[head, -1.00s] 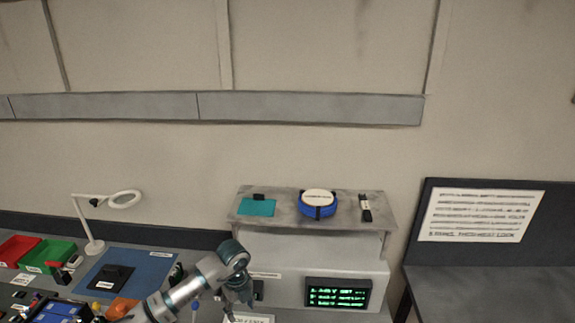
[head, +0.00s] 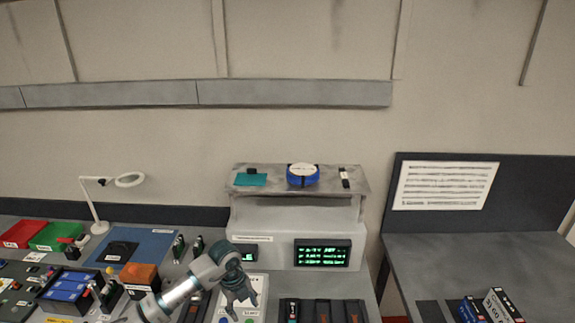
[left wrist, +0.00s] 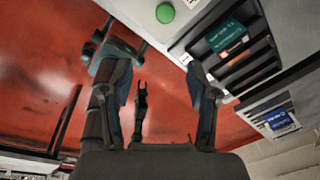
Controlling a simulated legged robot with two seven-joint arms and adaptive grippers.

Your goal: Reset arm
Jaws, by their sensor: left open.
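My left gripper (head: 239,304) shows in the head view at the lower middle, in front of the grey tester. Its fingers point down over a white panel (head: 257,283) with coloured buttons. The fingers are apart and nothing shows between them. In the left wrist view the gripper (left wrist: 162,78) is also open, its two dark fingers spread. A dark slim shape (left wrist: 141,100) shows beyond them; I cannot tell what it is. My right gripper is not clearly in either view.
The grey tester (head: 272,255) with a green-text screen (head: 322,253) stands behind the gripper. Dark slots (head: 322,312) lie to its right. Left are a blue mat (head: 150,240), red bin (head: 24,234), green bin (head: 58,236) and lamp (head: 97,212). A second table (head: 450,265) stands right.

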